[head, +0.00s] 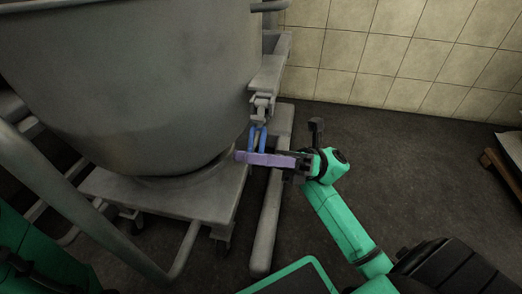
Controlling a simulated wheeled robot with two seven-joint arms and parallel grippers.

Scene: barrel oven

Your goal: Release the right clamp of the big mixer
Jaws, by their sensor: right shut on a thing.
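The big mixer's grey bowl (140,80) fills the upper left of the head view. Its right clamp (261,104) is a grey metal latch at the bowl's right side, with a blue handle (257,137) hanging down from it. My right gripper (250,158) comes in from the lower right, its purple fingers lying level across the handle's lower end. It is shut on the handle; the fingers hide the handle's tip. My left gripper is not in view.
The bowl stands on a grey wheeled base (190,198). A grey leg (268,225) runs along the floor below the clamp, and a bent tube frame (80,205) crosses the left. A tiled wall (390,55) is behind.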

